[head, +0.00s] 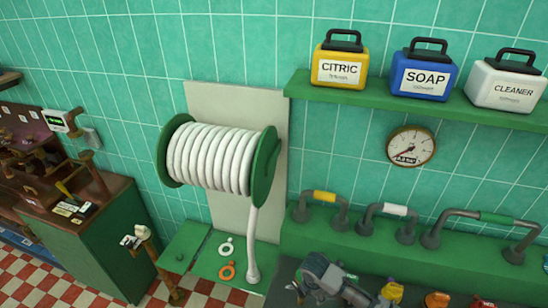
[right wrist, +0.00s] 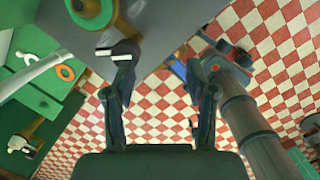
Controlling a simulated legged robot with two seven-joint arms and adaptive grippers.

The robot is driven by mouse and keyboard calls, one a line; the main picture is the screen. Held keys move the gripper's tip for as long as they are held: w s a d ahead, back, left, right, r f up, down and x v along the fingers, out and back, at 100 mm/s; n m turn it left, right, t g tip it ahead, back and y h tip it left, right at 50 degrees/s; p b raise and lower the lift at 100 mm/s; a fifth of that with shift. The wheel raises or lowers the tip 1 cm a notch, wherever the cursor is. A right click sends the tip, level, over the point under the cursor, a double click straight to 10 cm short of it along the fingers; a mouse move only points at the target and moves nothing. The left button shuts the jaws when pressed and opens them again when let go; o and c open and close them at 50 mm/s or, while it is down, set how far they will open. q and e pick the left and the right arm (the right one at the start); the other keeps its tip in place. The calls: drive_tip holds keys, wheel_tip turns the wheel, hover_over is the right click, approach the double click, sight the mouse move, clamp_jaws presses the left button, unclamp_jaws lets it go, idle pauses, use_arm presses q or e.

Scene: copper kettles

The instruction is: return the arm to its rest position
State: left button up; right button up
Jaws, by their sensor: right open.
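My right gripper (head: 296,289) shows at the bottom of the head view, over the dark grey surface below the green ledge. Its arm comes in from the right. In the right wrist view its two dark fingers (right wrist: 167,62) stand well apart. My left gripper is in neither view.
A white hose reel (head: 213,157) hangs on the tiled wall, its hose reaching the green panel. Grey pipe handles (head: 393,222) stand on the green ledge behind my right gripper. Bottles, including the blue soap bottle (head: 424,73), stand on a shelf.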

drive_tip(key=s+a+f+m+t+y, duration=0.1)
drive_tip(key=s+a+f+m+y, duration=0.15)
drive_tip(key=s+m, duration=0.3)
drive_tip(key=s+a+f+m+y, duration=0.2)
drive_tip(key=s+a+m, duration=0.15)
drive_tip(key=s, duration=0.35)
drive_tip(key=s+d+m+t+h, duration=0.1)
drive_tip(key=s+d+m+h, duration=0.2)
drive_tip(key=s+d+m, duration=1)
wheel_tip(320, 180, down, 28)
drive_tip(key=f+g+b, duration=0.1)
drive_tip(key=b, duration=0.2)
use_arm(q)
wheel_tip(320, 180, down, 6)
drive_tip(key=b, duration=0.3)
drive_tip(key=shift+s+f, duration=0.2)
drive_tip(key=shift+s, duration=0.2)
use_arm(e)
drive_tip(key=s+d+f, duration=0.2)
drive_tip(key=s+f, duration=0.7)
drive_tip(key=f, duration=0.1)
drive_tip(key=s+d+f+g, duration=0.1)
drive_tip(key=s+f, duration=0.8)
drive_tip(key=shift+s+d+f, duration=0.15)
drive_tip(key=shift+d+f, duration=0.2)
